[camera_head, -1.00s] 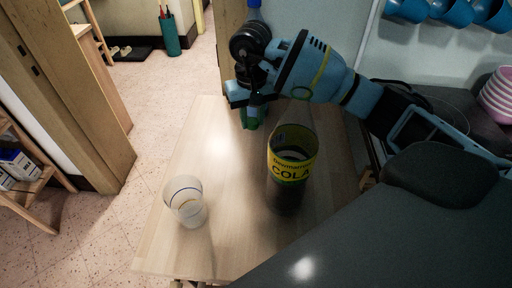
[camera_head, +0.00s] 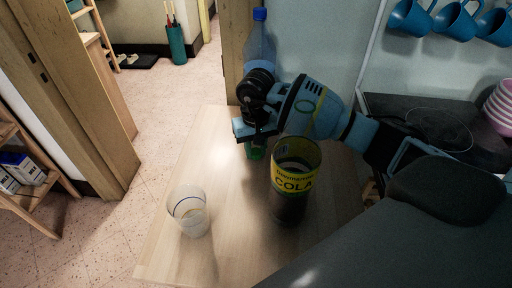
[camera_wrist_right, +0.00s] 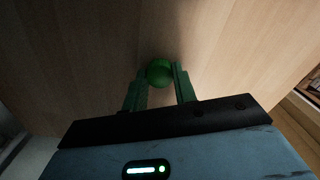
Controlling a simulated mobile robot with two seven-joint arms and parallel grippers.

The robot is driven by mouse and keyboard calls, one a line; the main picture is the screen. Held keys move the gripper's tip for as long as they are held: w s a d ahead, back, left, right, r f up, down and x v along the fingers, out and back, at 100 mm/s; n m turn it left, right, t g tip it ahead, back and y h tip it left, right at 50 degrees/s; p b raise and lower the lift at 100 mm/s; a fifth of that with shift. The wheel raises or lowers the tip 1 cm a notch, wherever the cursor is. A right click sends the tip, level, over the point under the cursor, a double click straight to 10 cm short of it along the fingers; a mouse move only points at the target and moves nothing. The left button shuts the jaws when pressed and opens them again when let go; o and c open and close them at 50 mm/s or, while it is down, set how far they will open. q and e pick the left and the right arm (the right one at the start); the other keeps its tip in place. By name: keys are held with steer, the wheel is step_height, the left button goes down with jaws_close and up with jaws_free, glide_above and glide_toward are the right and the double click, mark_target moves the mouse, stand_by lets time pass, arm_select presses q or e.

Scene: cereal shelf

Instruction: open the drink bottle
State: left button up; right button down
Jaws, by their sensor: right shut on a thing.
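A brown cylinder with a yellow band reading COLA (camera_head: 290,196) stands upright on the wooden table; its top looks open. My right gripper (camera_head: 254,134) is beyond it and to its left, over the table, and is shut on a small green thing (camera_head: 256,152). In the right wrist view the green thing (camera_wrist_right: 159,72) looks round and sits between the fingertips; I cannot tell whether it is a cap or part of a bottle. A clear bluish bottle with a blue cap (camera_head: 260,14) stands upright behind the gripper, its lower part hidden. My left gripper is not in view.
A clear cup (camera_head: 188,212) stands at the front left of the wooden table (camera_head: 205,160). Blue mugs (camera_head: 455,20) hang at the upper right, with stacked pink bowls (camera_head: 500,98) below. The table's left side near the cup is mostly free.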

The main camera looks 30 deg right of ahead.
mark_target(256, 151)
steer(key=shift+f, duration=0.2)
steer(key=c, duration=1.1)
jaws_free()
step_height(256, 151, up, 12)
steer(key=shift+r, duration=0.2)
